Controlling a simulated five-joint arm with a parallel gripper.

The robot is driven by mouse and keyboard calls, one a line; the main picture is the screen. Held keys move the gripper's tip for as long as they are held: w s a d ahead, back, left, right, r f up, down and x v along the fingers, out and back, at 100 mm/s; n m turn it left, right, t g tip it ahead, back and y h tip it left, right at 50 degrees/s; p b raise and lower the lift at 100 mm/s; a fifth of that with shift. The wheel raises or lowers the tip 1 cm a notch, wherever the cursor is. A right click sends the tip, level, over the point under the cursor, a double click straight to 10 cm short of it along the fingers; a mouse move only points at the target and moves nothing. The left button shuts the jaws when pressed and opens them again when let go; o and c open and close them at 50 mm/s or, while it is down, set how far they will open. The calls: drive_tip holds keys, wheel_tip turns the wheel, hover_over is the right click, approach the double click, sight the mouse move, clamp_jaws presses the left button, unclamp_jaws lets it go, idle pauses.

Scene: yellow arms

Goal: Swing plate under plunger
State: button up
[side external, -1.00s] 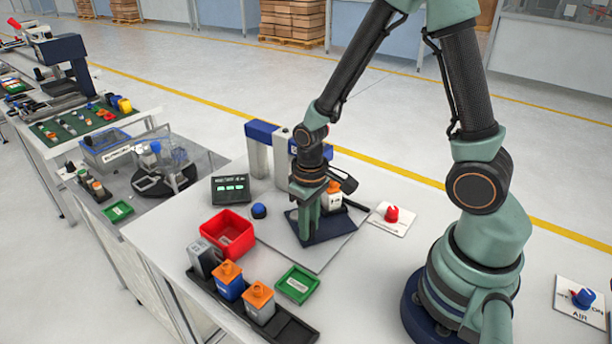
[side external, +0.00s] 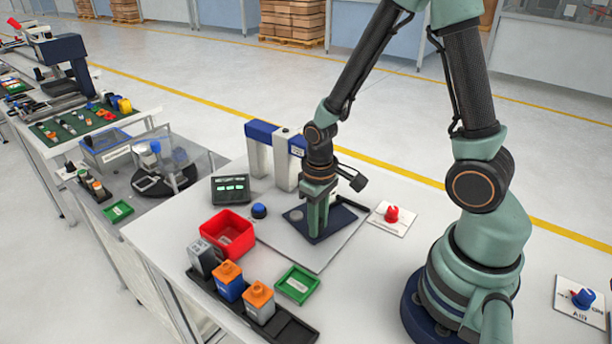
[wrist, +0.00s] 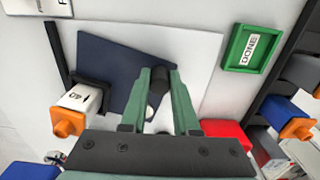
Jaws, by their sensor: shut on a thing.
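The dark blue plate (side external: 338,221) lies on a pale grey base in front of the press (side external: 272,148), which has pale posts and a blue crossbeam. My gripper (side external: 316,232) points down over the plate. In the wrist view my gripper (wrist: 158,84) is shut on a dark knob (wrist: 159,77) on the plate (wrist: 108,62). A white bottle with an orange cap (wrist: 80,98) stands in a black holder at the plate's left edge. In the side view my gripper seems to hide the bottle. I cannot make out the plunger.
A red bin (side external: 228,234), a blue button (side external: 259,210) and a display panel (side external: 231,189) are to the left. A black rack with bottles (side external: 285,324) and a green DONE tray (side external: 297,285) are in front. A red knob (side external: 391,214) is at right.

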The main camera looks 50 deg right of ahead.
drive_tip(key=shift+w+d, duration=0.1)
drive_tip(key=shift+d, duration=0.1)
drive_tip(key=shift+w+d+r, duration=0.1)
drive_tip(key=shift+d, duration=0.75)
drive_tip(key=shift+o, duration=0.2)
drive_tip(key=shift+d, duration=0.1)
drive_tip(key=shift+o, duration=0.8)
drive_tip(key=shift+d, duration=0.15)
drive_tip(key=o, duration=0.5)
drive_tip(key=shift+s, duration=0.2)
wheel_tip(320, 180, up, 8)
drive_tip(key=shift+f, duration=0.25)
